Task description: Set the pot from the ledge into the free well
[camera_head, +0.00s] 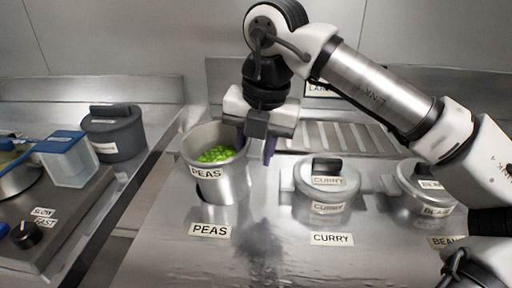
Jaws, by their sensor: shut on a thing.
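The pot (229,180) is a steel container labelled PEAS, open at the top, with green peas (216,155) inside. It stands upright behind the counter label PEAS (209,231), at the left of the steel counter. My gripper (256,145) is over the pot's right side, shut on its right rim, with one dark purple finger showing outside the wall. The free well is not clearly visible; the pot covers that spot. I cannot tell whether the pot's base hangs above the well or is partly in it.
Lidded pots labelled CURRY (326,192) and BEANS (424,195) sit to the right. A slatted steel ledge (350,138) runs behind them. At left are a dark lidded pot (113,136), a clear blue-topped container (67,162) and a knob (26,235). The front counter is clear.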

